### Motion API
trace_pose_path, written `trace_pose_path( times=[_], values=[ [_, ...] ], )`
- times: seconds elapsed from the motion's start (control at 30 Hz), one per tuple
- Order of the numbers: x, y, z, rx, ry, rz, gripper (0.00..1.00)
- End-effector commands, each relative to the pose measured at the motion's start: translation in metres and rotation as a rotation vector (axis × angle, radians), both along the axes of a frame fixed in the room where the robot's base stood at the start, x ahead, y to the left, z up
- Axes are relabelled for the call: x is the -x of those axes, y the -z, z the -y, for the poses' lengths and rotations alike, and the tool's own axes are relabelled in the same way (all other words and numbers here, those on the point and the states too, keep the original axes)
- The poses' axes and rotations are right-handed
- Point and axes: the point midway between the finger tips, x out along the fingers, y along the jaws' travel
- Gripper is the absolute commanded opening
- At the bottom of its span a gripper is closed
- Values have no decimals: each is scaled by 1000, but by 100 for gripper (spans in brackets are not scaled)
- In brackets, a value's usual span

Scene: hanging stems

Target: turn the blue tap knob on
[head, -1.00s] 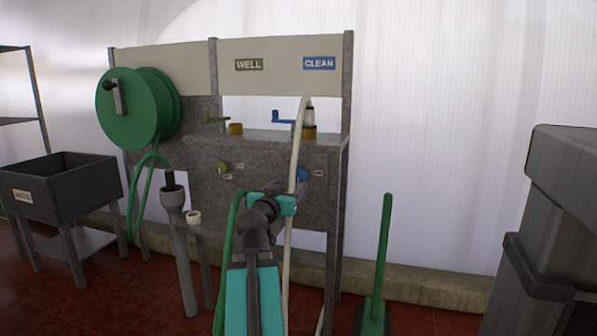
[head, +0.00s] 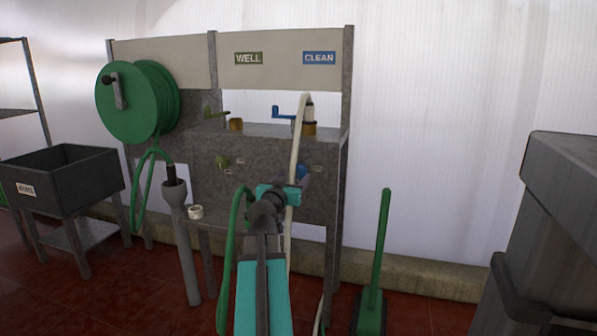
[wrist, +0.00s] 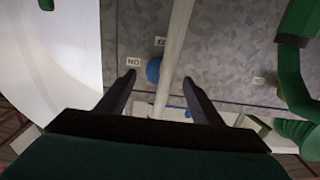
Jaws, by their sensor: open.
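The blue tap knob (head: 301,172) is on the grey speckled panel, under the CLEAN sign, partly hidden by my gripper and the pale hose in the head view. In the wrist view the round blue knob (wrist: 153,70) lies ahead, between the lines of my two fingers. My gripper (wrist: 159,79) is open, with nothing held. The pale hose (wrist: 172,75) runs between the fingers in the picture and covers the knob's right edge. A small label (wrist: 133,62) beside the knob looks upside down, reading like NO. Contact with the knob cannot be told.
A green hose reel (head: 138,101) hangs at left. A green-handled tool (head: 382,250) stands right, near a grey bin (head: 555,230).

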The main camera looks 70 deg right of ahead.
Motion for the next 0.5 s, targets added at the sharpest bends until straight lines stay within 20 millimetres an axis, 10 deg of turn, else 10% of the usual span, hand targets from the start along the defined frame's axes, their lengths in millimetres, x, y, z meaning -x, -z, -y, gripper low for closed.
trace_pose_path(
  times=[0.5],
  values=[
    [-3,1,48,0,0,0,60]
  ],
)
